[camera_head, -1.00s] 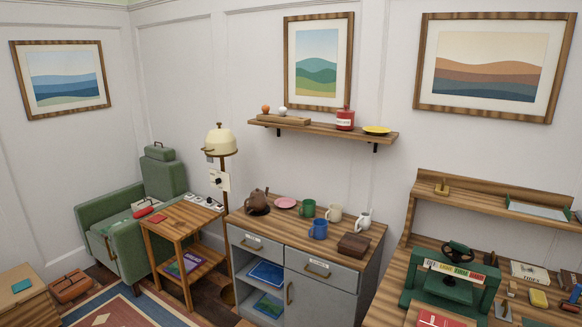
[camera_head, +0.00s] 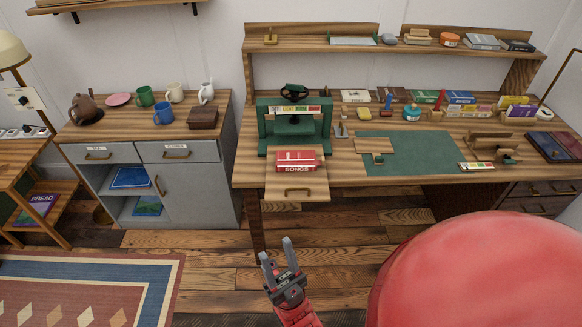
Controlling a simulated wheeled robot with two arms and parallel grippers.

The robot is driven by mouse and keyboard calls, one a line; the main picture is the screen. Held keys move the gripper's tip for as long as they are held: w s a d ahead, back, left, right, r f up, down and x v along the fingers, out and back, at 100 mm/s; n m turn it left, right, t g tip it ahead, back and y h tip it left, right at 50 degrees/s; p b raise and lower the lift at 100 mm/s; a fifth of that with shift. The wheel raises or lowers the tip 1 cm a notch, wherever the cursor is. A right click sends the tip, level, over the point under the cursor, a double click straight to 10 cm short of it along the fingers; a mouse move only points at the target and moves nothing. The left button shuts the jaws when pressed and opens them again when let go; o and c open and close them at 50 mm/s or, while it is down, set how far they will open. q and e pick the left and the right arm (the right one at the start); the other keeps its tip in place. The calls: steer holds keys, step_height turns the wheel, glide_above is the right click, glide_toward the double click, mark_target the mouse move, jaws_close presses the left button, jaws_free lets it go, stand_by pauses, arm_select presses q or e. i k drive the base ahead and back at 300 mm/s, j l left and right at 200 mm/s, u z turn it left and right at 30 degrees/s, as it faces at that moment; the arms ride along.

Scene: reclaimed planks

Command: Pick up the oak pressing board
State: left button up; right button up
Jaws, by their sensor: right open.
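A small flat pale wooden board (camera_head: 374,145), which looks like the oak pressing board, lies at the left end of the green mat (camera_head: 425,160) on the desk. A smaller wooden piece sits against its near side. My right gripper (camera_head: 277,248) is open and empty, low in front of the desk, over the plank floor in the picture. It is well apart from the board, below and to its left. My left gripper is out of view.
A green press (camera_head: 294,128) stands left of the mat. A red SONGS book (camera_head: 297,160) lies before it on a wooden panel with a handle (camera_head: 297,191) jutting past the desk front. Wooden tools (camera_head: 490,140) stand at the mat's right. The mat's middle is clear.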

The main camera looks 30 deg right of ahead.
mark_target(376, 147)
steer(key=z, duration=1.65)
